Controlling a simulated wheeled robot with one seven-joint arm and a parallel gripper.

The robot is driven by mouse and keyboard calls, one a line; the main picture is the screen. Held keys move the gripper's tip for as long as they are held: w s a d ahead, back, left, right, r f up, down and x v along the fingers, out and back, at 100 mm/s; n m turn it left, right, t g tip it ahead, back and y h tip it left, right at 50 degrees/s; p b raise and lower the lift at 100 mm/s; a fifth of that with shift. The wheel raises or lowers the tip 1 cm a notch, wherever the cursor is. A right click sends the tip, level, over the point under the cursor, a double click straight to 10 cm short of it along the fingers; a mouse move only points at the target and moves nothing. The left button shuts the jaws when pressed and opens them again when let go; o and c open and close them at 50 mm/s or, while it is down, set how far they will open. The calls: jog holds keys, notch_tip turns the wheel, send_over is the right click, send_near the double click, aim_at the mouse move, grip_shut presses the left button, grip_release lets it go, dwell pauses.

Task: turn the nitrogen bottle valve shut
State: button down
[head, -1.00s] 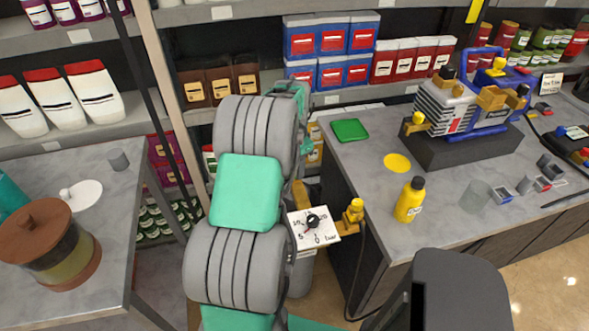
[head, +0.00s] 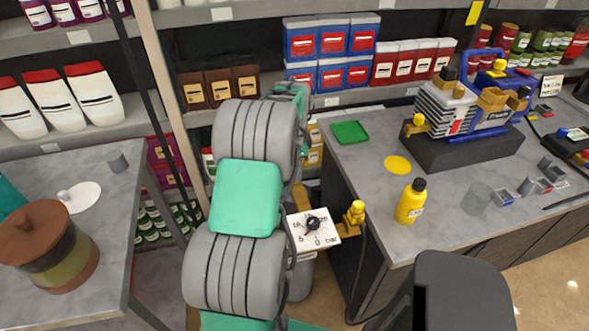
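The nitrogen bottle (head: 301,278) is a grey cylinder on the floor between the two counters, mostly hidden behind my grey and green arm. A white gauge plate (head: 325,237) with a black knob or hub and a bar scale faces up at its top. A yellow fitting (head: 355,214) with a dark hose sticks out to the right of the plate. A bit of yellow (head: 299,194) shows just above the plate, partly covered by my arm; I cannot tell whether it is the valve. My gripper is hidden behind my arm links, so its hold cannot be seen.
The right counter (head: 374,180) holds the vacuum pump (head: 470,115), a yellow bottle (head: 411,202), a green tray (head: 349,132) and small parts. The left counter (head: 110,220) holds a brown-lidded jar (head: 48,247). Stocked shelves stand behind. The hose hangs beside the right counter.

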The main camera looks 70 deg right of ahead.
jog(key=shift+s+d+r, duration=0.1)
jog(key=shift+s, duration=0.05)
jog(key=c, duration=1.1)
grip_release()
jog(key=shift+s, duration=0.15)
jog(key=shift+o, duration=1)
jog(key=shift+w, duration=0.2)
notch_tip(320, 180, up, 8)
jog(key=shift+f+b, duration=0.1)
jog(key=shift+b, duration=0.45)
